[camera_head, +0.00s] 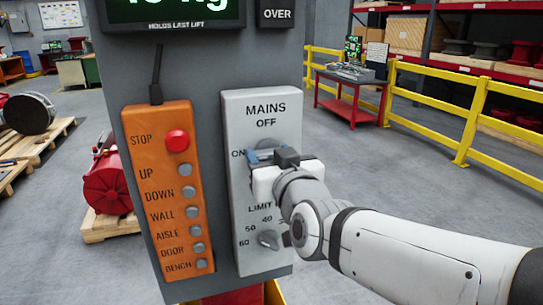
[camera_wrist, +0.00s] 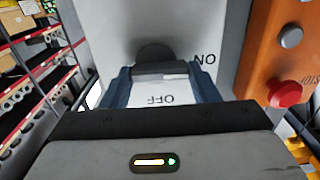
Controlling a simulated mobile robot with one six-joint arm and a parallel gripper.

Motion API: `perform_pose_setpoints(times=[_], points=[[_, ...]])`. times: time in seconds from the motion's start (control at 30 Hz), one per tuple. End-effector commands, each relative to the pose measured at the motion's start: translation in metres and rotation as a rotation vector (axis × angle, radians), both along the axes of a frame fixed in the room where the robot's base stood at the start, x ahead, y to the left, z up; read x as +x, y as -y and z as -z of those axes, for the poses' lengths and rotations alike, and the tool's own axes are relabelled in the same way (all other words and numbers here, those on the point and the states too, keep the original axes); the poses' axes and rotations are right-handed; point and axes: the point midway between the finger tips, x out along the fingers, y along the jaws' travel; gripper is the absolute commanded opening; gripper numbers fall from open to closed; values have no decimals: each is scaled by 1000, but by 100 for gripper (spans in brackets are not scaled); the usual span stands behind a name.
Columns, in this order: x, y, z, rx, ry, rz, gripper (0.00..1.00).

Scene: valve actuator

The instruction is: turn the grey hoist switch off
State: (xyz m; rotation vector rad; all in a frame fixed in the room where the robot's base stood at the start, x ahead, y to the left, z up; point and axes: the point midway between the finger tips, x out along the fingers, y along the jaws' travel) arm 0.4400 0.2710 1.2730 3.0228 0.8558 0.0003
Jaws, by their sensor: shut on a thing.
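The grey hoist switch box (camera_head: 237,200), lettered MAINS, OFF and ON, is mounted on a grey column. Its dark round switch knob (camera_head: 267,145) shows only in part behind my gripper (camera_head: 272,155). In the wrist view the box is upside down, with OFF below the knob (camera_wrist: 155,53) and ON to the right. The two blue fingers of my gripper (camera_wrist: 160,82) stand either side of a dark bar with a pale lower face. My gripper is shut on the switch knob. The knob's exact pointing is hidden.
An orange pendant (camera_head: 165,190) with a red stop button and several grey buttons hangs close left of the box. A limit dial (camera_head: 268,240) sits below my gripper. A display (camera_head: 170,12) is above. Yellow railings (camera_head: 430,105) stand behind at right.

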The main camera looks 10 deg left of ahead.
Motion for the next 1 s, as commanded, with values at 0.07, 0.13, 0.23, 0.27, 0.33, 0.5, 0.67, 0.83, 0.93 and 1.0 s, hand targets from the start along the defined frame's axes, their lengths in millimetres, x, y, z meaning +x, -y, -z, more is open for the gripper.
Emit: perform_pose_setpoints(times=[0.07, 0.13, 0.23, 0.27, 0.33, 0.5, 0.67, 0.83, 0.93, 1.0], points=[[0, 0, 0, 0, 0, 0, 32], [0, 0, 0, 2, -1, 0, 32], [0, 0, 1, 12, -7, 0, 32], [0, 0, 1, 17, -10, 0, 32], [0, 0, 2, 35, -20, 0, 32], [1, 2, 4, 109, -63, 2, 32], [1, 2, 5, 217, -130, 2, 32], [1, 3, 4, 355, -214, 2, 32], [2, 4, 3, 436, -263, 2, 32], [2, 4, 3, 492, -300, 2, 32]])
